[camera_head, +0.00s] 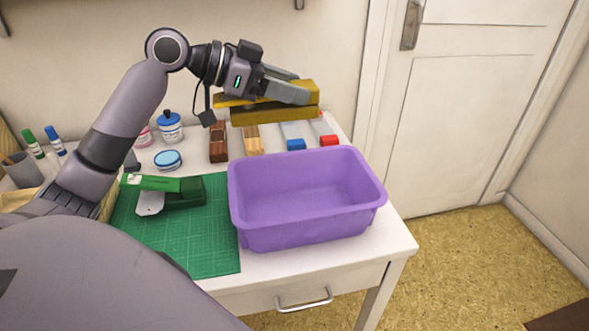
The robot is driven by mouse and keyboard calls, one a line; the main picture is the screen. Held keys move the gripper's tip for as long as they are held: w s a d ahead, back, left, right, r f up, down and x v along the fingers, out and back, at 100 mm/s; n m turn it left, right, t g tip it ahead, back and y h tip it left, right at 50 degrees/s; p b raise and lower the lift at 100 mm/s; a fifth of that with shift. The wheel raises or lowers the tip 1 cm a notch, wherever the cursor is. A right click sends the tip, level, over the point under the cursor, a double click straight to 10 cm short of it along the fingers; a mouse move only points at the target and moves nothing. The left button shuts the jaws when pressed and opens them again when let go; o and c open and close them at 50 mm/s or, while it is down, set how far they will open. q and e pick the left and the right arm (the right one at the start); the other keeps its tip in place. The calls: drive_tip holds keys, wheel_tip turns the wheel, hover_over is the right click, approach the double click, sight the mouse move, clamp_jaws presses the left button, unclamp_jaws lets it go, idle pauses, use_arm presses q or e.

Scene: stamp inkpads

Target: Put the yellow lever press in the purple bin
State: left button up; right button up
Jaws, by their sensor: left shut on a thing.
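My left gripper (288,88) is shut on the yellow lever press (272,113), a long dark-yellow tool, and holds it in the air above the back of the table. The press hangs roughly level, behind and above the purple bin's back rim. The purple bin (307,231) stands on the table's right front part, and its visible inside is empty. My right gripper is not in view.
A green lever press (185,192) stands on the green cutting mat (210,252). Behind the bin are a dark wooden block (218,144), a light wooden block (253,139), a blue-ended item (295,144) and a red-ended item (328,140). Jars and markers stand at the back left.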

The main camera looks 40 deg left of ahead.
use_arm(q)
wheel_tip(320, 180, down, 15)
drive_tip(key=b, duration=0.1)
drive_tip(key=shift+r+b, duration=0.2)
drive_tip(key=shift+b, duration=0.15)
drive_tip(key=shift+f+b, duration=0.45)
drive_tip(key=shift+f, duration=0.15)
drive_tip(key=o, duration=1.1)
drive_tip(key=shift+o, duration=0.2)
